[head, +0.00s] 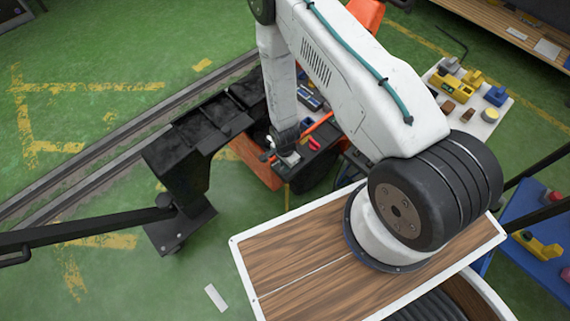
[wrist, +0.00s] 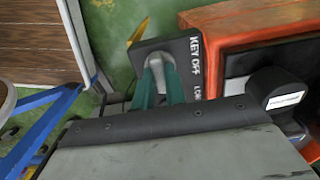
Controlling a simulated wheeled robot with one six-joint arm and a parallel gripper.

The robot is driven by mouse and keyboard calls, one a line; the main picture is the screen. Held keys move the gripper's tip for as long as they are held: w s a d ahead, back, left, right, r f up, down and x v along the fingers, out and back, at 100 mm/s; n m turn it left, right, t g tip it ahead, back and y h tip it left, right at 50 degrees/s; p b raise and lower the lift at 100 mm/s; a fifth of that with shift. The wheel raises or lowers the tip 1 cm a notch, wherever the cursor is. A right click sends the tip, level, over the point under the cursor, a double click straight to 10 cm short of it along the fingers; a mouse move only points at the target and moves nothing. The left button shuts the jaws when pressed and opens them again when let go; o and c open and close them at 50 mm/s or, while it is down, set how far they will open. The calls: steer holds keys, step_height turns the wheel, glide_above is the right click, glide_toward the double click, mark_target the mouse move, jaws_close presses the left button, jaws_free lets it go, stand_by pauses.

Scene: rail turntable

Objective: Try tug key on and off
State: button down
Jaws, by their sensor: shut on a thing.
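The orange tug (head: 262,172) stands in the middle of the head view, partly hidden behind my arm. My gripper (head: 285,158) reaches down to its dark control panel. In the wrist view, my gripper (wrist: 160,82) shows two teal fingers close together at a black panel plate (wrist: 181,45) lettered "KEY OFF", with a second line partly hidden. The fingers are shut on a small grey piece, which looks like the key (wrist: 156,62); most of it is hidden. Its turned angle cannot be made out.
A black knob with a white label (wrist: 286,98) stands right of the plate, near the orange bodywork (wrist: 250,35). A dark frame (head: 185,165) stands left of the tug, beside rails (head: 75,180). A wood-topped surface (head: 300,270) lies in front.

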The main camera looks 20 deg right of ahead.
stand_by(0.3)
steer(key=c, duration=1.4)
jaws_free()
steer(key=shift+c, duration=0.2)
step_height(320, 180, up, 8)
steer(key=shift+f, duration=0.1)
